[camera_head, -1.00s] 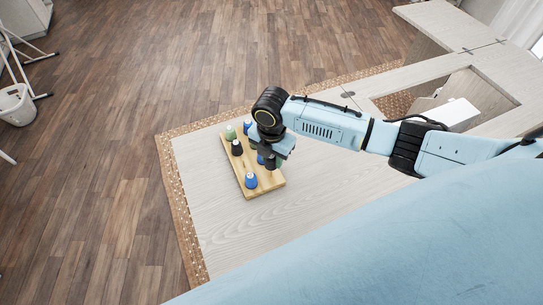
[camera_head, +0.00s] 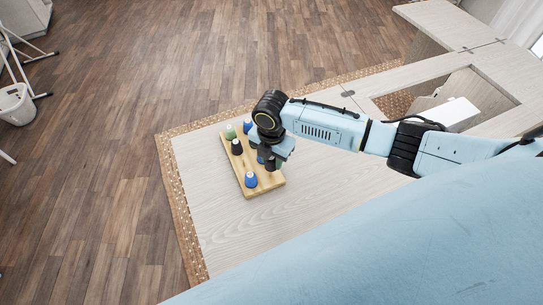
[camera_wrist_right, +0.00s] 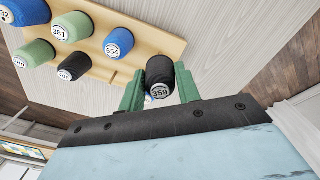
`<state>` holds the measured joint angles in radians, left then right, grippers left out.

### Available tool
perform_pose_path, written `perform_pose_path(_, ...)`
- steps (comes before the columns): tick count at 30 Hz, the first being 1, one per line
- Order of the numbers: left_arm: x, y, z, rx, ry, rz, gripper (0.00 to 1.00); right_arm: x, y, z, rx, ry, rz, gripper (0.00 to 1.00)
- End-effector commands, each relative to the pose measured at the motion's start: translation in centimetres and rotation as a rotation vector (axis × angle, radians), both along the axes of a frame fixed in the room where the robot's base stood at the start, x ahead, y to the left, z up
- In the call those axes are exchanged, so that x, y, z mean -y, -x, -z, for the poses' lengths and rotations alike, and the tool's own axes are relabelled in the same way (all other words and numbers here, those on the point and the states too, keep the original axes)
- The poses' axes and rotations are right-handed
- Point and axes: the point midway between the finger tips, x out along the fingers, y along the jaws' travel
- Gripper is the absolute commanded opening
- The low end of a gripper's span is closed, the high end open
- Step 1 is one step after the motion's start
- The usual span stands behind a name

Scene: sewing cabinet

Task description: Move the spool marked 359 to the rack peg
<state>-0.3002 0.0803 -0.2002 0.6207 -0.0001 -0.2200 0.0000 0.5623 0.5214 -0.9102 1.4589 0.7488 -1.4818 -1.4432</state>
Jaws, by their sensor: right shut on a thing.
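The black spool marked 359 (camera_wrist_right: 159,78) sits between the green fingers of my right gripper (camera_wrist_right: 160,92) in the right wrist view, its label facing the camera. My right gripper (camera_head: 271,160) is shut on it, over the right side of the light wooden rack (camera_head: 262,188) in the head view. The arm hides part of the rack there. The rack also shows in the right wrist view (camera_wrist_right: 140,42), where the held spool overlaps its edge. I cannot tell whether the spool touches the rack or a peg. My left gripper is out of view.
Several other spools stand on the rack: a blue one marked 654 (camera_wrist_right: 118,43), a green one marked 381 (camera_wrist_right: 72,27), a black one (camera_wrist_right: 74,67), and more at the left. The pale table (camera_head: 225,220) is clear in front of the rack.

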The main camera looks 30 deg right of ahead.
Motion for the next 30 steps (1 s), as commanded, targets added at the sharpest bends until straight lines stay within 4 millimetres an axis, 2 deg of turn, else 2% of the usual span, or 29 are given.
perform_pose_path(30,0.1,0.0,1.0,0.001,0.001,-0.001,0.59,0.0,0.0,1.7,0.000,0.000,-0.001,0.12)
